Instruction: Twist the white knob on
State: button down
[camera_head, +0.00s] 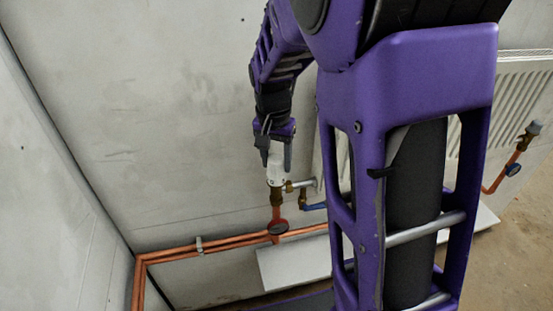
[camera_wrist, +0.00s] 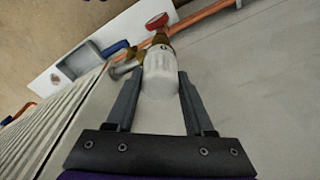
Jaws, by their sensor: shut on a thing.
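The white knob (camera_head: 275,169) sits on top of a brass valve (camera_head: 276,196) at the upper end of a vertical copper pipe by the wall. My gripper (camera_head: 274,158) comes down on it from above, one finger on each side. In the wrist view my gripper (camera_wrist: 160,90) is shut on the white knob (camera_wrist: 159,75), which lies between the two dark fingers. The knob's far end toward the brass valve (camera_wrist: 160,41) shows clear of the fingers. I cannot tell how far the knob is turned.
A white radiator (camera_head: 510,85) hangs on the wall at the right, partly hidden by my arm. Copper pipes (camera_head: 210,246) run low along the wall, with a red round handle (camera_head: 278,227) below the valve. A blue handle (camera_head: 315,206) is close by at the right. The wall left is clear.

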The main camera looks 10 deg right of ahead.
jog(key=shift+f, duration=0.15)
jog(key=shift+s+m+p, duration=0.1)
jog(key=shift+m+p, duration=0.75)
jog(key=shift+m, duration=0.05)
jog(key=m+p, duration=0.3)
jog(key=m, duration=0.2)
jog(key=shift+g+h, duration=0.3)
jog(key=shift+g, duration=0.1)
jog(key=m+p, duration=0.2)
jog(key=m, duration=0.1)
jog(key=shift+m+p, duration=0.3)
jog(key=shift+p, duration=0.05)
jog(key=shift+s+f+m+g, duration=0.1)
jog(key=shift+f+m+g, duration=0.15)
jog(key=shift+m, duration=0.55)
jog(key=shift+r, duration=0.1)
jog(key=c, duration=0.5)
grip_release()
jog(key=o, duration=0.3)
jog(key=shift+r+p, duration=0.1)
jog(key=shift+p, duration=0.2)
jog(key=shift+o, duration=0.2)
jog(key=shift+w, duration=0.2)
